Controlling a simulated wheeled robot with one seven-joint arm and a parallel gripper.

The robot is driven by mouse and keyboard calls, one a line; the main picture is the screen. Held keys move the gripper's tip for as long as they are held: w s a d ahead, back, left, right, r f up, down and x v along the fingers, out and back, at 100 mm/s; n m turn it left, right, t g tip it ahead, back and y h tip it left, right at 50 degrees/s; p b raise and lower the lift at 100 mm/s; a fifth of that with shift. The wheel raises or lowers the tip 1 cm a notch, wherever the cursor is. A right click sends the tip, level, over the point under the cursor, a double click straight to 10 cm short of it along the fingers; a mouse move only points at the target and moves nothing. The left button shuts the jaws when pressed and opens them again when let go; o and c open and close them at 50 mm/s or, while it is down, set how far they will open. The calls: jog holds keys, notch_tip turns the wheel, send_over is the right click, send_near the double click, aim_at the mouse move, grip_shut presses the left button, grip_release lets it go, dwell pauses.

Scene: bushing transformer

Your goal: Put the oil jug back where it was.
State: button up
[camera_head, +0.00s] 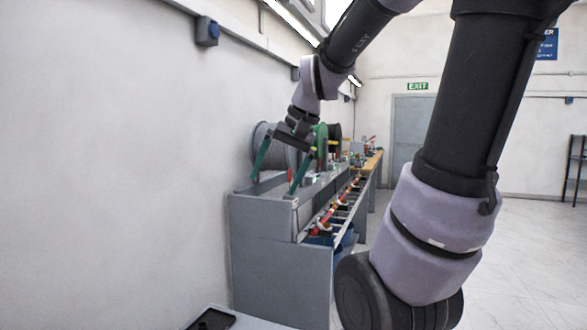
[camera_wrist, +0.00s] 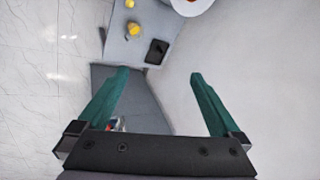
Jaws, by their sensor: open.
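My gripper (camera_head: 273,187) is open, with its two green fingers apart above the near end of a grey workbench in the head view. In the wrist view the gripper (camera_wrist: 159,73) has nothing between its fingers. A small yellow object (camera_wrist: 133,29) stands on a grey table beyond the fingertips in the wrist view. It may be the oil jug, but it is too small to be sure. Another yellow thing (camera_wrist: 130,3) is cut by the top edge. No jug can be made out in the head view.
The grey workbench (camera_head: 278,255) runs along the left wall, with cable reels (camera_head: 272,143) and a red-handled tool (camera_head: 328,217). A dark flat tray (camera_wrist: 156,51) lies on the grey table (camera_wrist: 120,49). Open floor (camera_head: 525,265) is at the right.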

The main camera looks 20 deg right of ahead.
jog(key=s+d+r+n+t+h, duration=0.1)
jog(key=s+r+t, duration=0.1)
jog(key=s, duration=0.4)
jog(key=shift+s+r+t, duration=0.3)
jog(key=shift+s+t, duration=0.05)
jog(key=shift+t, duration=0.15)
